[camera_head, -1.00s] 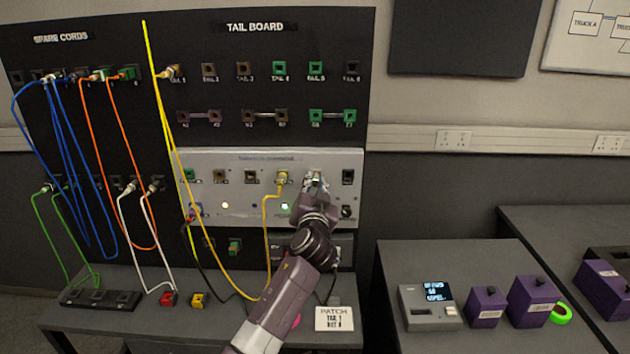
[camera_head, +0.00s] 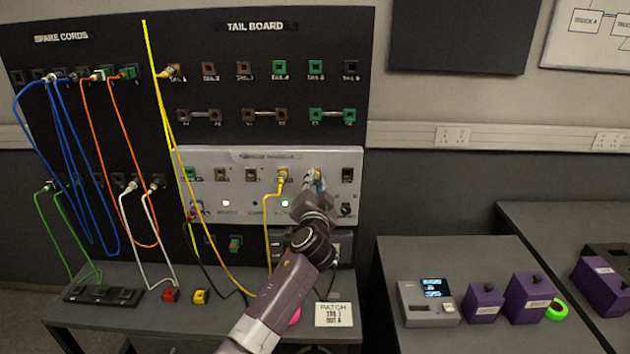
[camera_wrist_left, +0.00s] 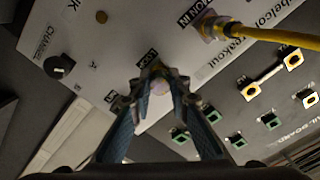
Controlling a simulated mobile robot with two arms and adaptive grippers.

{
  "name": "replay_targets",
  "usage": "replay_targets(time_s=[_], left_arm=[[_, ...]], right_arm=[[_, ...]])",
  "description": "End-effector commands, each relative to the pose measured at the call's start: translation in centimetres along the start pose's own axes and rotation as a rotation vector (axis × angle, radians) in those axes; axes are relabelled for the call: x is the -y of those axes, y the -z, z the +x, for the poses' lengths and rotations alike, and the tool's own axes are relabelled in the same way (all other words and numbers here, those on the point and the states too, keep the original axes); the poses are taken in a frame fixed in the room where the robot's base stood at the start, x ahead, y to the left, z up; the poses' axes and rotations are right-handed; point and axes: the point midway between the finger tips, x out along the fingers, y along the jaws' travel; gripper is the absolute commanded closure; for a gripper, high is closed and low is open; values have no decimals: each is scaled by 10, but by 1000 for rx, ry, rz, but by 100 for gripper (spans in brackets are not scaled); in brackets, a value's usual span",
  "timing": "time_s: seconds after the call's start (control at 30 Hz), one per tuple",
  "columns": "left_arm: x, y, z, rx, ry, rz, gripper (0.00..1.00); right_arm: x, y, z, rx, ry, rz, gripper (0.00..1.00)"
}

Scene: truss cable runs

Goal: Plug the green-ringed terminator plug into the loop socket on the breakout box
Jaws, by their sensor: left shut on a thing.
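The breakout box (camera_head: 205,212) is the pale panel across the lower middle of the board. The loop socket (camera_head: 318,172) is in its top row, right of the yellow-cord plug (camera_head: 282,177). My left gripper (camera_head: 312,185) is at this socket, its fingers pointing into the panel. In the left wrist view, the fingertips (camera_wrist_left: 157,90) close around a small pale piece, the terminator plug (camera_wrist_left: 157,76), in front of the LOOP label (camera_wrist_left: 147,57). The fingers hide most of the plug; I cannot make out its green ring or how deep it sits. My right gripper is not in view.
A yellow cord (camera_head: 266,225) hangs close left of my left arm. A patch card (camera_head: 334,315) lies on the bench right of the arm. The side table at right holds a grey display unit (camera_head: 428,303) and purple boxes (camera_head: 484,303).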

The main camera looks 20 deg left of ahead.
Motion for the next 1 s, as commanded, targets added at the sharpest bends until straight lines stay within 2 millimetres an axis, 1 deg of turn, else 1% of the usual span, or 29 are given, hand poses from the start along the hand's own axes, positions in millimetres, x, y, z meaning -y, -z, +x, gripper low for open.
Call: replay_targets(time_s=[0.03,0.17,0.3,0.43,0.7,0.73,0.9,1.0], left_arm=[[7,6,2,-11,10,-2,100],[9,7,2,-11,11,38,100],[9,8,2,-11,11,149,100],[8,7,3,-11,12,224,100],[8,6,3,-10,13,243,100],[8,6,3,-10,13,243,83],[6,5,3,-8,10,242,64],[5,4,3,-5,8,242,63]], right_arm=[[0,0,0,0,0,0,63],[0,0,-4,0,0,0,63],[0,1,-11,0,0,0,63],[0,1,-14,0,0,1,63],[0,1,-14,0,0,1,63],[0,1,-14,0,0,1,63],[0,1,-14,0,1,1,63],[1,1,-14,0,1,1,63]])
